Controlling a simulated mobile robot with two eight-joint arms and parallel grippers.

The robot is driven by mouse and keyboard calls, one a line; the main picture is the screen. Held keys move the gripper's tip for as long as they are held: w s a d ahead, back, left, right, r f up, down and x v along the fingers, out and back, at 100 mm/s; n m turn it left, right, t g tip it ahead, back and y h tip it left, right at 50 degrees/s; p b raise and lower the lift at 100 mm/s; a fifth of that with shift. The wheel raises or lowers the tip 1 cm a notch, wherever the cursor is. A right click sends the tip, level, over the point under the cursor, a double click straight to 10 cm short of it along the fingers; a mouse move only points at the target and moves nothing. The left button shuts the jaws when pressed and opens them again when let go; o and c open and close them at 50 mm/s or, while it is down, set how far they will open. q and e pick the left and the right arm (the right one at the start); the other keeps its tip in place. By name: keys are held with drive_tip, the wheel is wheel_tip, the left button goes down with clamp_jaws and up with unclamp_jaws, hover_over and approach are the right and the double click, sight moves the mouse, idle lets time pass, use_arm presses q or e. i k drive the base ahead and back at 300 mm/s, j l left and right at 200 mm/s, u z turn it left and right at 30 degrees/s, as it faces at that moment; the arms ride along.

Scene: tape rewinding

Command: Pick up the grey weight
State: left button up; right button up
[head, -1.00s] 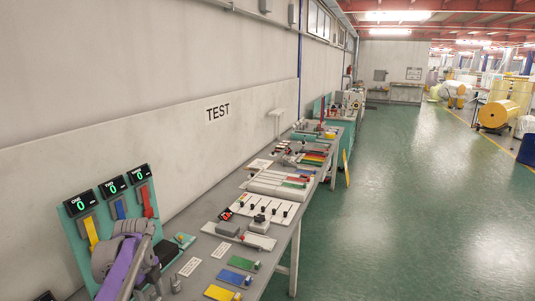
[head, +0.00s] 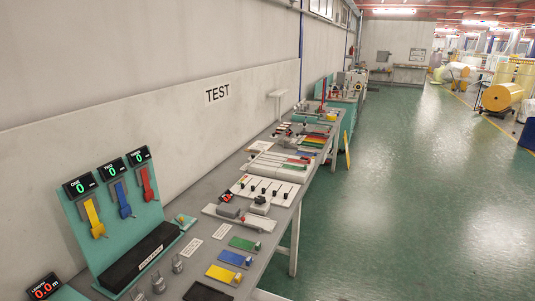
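Several small grey metal pieces that look like weights stand in a row in front of the black mat (head: 140,258) at the lower left: one (head: 178,265), a second (head: 158,283) and a third (head: 138,294) near the bottom edge. A grey block (head: 229,211) lies on a pale tray farther along the bench. I cannot tell which of these the task names. Neither of my grippers is in view.
A teal panel (head: 135,225) holds yellow, blue and red hanging parts under displays reading 0. A length display (head: 45,288) reads 0.0 m. Yellow (head: 222,273), blue (head: 235,258) and green (head: 244,243) plates lie near the bench's front edge. Green floor (head: 400,200) is open at right.

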sight(176, 265)
drive_tip(key=i+l+u, duration=0.15)
drive_tip(key=l, duration=0.25)
drive_tip(key=i+l+u, duration=0.15)
drive_tip(key=l, duration=0.25)
drive_tip(key=i+l+u, duration=0.15)
drive_tip(key=l, duration=0.25)
drive_tip(key=l+u, duration=0.15)
drive_tip(key=l, duration=0.25)
drive_tip(key=i+j, duration=0.4)
drive_tip(key=j, duration=0.15)
